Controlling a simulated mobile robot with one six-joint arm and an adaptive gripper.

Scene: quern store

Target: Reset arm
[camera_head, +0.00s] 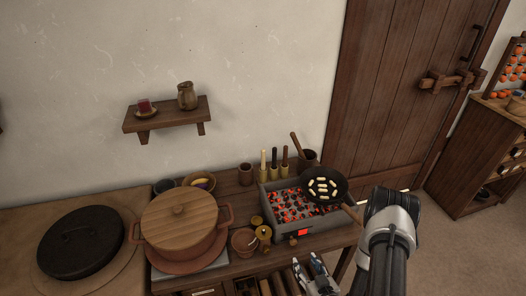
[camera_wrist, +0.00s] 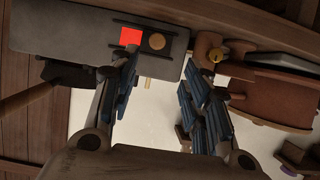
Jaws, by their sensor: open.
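My gripper (camera_head: 316,277) is at the bottom of the head view, in front of the counter's front edge, below the grey brazier. In the wrist view my gripper (camera_wrist: 160,98) shows its two blue-padded fingers spread apart with nothing held between them. My arm rises to the right of it in the head view and hides part of the counter's right end and the floor.
A brazier (camera_head: 332,227) of glowing coals carries a black pan (camera_head: 324,187) with pale pieces. A lidded terracotta pot (camera_head: 181,222) and a dark round lid (camera_head: 80,243) stand left. A wall shelf (camera_head: 168,114) hangs above. Floor at right is clear before the cabinet (camera_head: 470,160).

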